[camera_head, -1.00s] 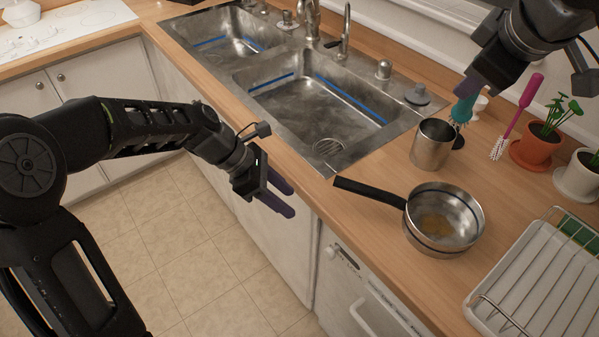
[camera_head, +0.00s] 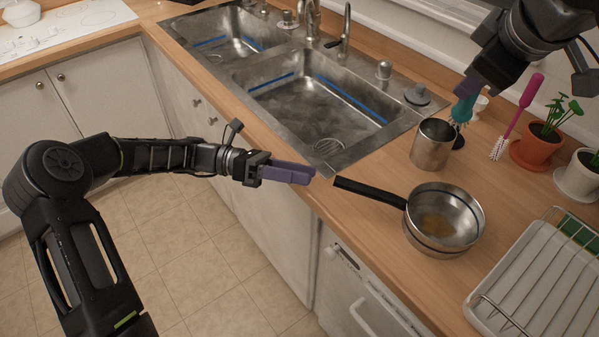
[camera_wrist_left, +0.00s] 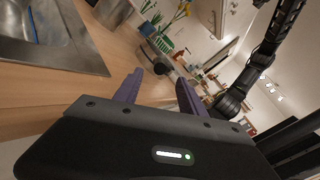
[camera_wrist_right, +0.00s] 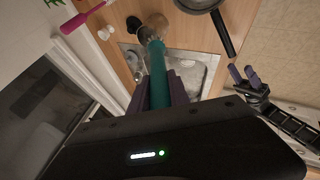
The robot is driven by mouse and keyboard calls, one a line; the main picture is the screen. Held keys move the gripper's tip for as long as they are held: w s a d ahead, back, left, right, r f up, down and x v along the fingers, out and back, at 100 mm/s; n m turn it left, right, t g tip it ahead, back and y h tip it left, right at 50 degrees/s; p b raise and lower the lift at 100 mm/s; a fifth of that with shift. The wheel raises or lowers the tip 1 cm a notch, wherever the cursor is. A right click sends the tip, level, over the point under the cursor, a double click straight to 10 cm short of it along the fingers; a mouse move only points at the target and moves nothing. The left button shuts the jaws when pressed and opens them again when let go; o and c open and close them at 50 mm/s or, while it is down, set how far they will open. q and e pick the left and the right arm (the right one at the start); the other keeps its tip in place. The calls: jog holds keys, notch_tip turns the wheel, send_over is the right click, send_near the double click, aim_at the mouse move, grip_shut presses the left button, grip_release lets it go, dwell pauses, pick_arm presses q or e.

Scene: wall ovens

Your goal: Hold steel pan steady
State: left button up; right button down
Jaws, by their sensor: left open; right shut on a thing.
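The steel pan (camera_head: 443,217) with a black handle (camera_head: 370,192) sits on the wooden counter, its handle pointing left toward the sink. A brownish patch shows on its inside bottom. It also shows in the right wrist view (camera_wrist_right: 203,4). My left gripper (camera_head: 312,173) is open and empty, just left of the handle's end and apart from it. In the left wrist view its purple fingers (camera_wrist_left: 160,88) are spread, with the pan's handle (camera_wrist_left: 183,72) beyond them. My right gripper (camera_head: 468,88) is shut on a teal brush (camera_wrist_right: 157,75), beside a steel cup (camera_head: 432,145).
A double sink (camera_head: 310,95) lies behind the handle. A pink brush (camera_head: 517,117) and potted plants (camera_head: 535,150) stand at the back right. A white dish rack (camera_head: 540,285) is right of the pan. The counter in front of the pan is clear.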

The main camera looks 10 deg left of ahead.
aim_at(357, 185)
pick_arm(q)
jog(key=shift+d, duration=0.15)
jog(key=d, duration=1.1)
jog(key=shift+s+d, duration=0.35)
jog(key=shift+d, duration=0.05)
jog(key=shift+c, duration=0.5)
grip_shut()
dwell(1.0)
